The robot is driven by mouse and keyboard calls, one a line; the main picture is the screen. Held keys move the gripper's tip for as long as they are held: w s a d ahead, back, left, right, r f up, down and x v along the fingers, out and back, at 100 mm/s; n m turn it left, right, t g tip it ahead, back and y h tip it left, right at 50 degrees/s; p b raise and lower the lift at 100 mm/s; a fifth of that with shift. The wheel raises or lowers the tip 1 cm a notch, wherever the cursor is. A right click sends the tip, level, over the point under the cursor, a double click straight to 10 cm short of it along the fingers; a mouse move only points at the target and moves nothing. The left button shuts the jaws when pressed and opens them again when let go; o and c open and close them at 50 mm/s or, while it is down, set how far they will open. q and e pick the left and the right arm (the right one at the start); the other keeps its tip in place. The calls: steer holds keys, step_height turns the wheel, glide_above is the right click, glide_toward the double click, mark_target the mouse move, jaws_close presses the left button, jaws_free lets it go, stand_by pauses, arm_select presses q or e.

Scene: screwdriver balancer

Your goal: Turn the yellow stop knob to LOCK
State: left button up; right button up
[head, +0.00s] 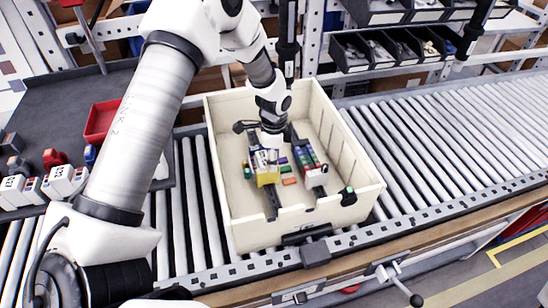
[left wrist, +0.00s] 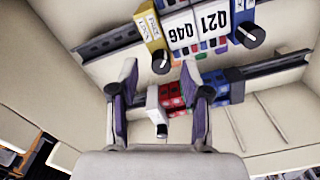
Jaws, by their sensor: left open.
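The yellow module (left wrist: 150,30) with a black round knob (left wrist: 161,61) is at the upper middle of the left wrist view, at the left end of a row on a dark rail. A light pointer line marks the knob; its label is too small to read surely. In the head view the yellow module (head: 267,179) is inside the cream crate (head: 355,168). My left gripper (head: 270,138) reaches down into the crate. In the left wrist view its two purple-padded fingers (left wrist: 160,72) are spread and empty, with the knob between and apart from them. My right gripper is not in view.
White modules marked 046 (left wrist: 183,30) and 021 (left wrist: 211,20) and a blue module with a knob (left wrist: 249,35) share the row. A second rail carries red modules (left wrist: 172,97). The crate walls surround my gripper. The roller conveyor (head: 455,125) is clear at right.

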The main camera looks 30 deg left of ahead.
arm_select(q)
steer(key=shift+w+a+f, duration=0.15)
steer(key=shift+a+f, duration=0.05)
steer(key=shift+f, duration=0.65)
steer(key=shift+d+r, duration=0.1)
jaws_close()
steer(key=shift+s+n, duration=0.2)
steer(key=shift+n, duration=0.2)
steer(key=n+p, duration=0.1)
steer(key=n, duration=0.2)
steer(key=shift+n, duration=0.4)
steer(key=n+p, duration=0.1)
steer(key=n, duration=0.3)
steer(key=shift+n+p, duration=0.3)
steer(key=shift+p, duration=0.1)
steer(key=n+p, duration=0.1)
steer(key=n, duration=0.3)
steer(key=n+p, duration=0.2)
steer(key=n, duration=0.2)
steer(key=shift+n, duration=0.3)
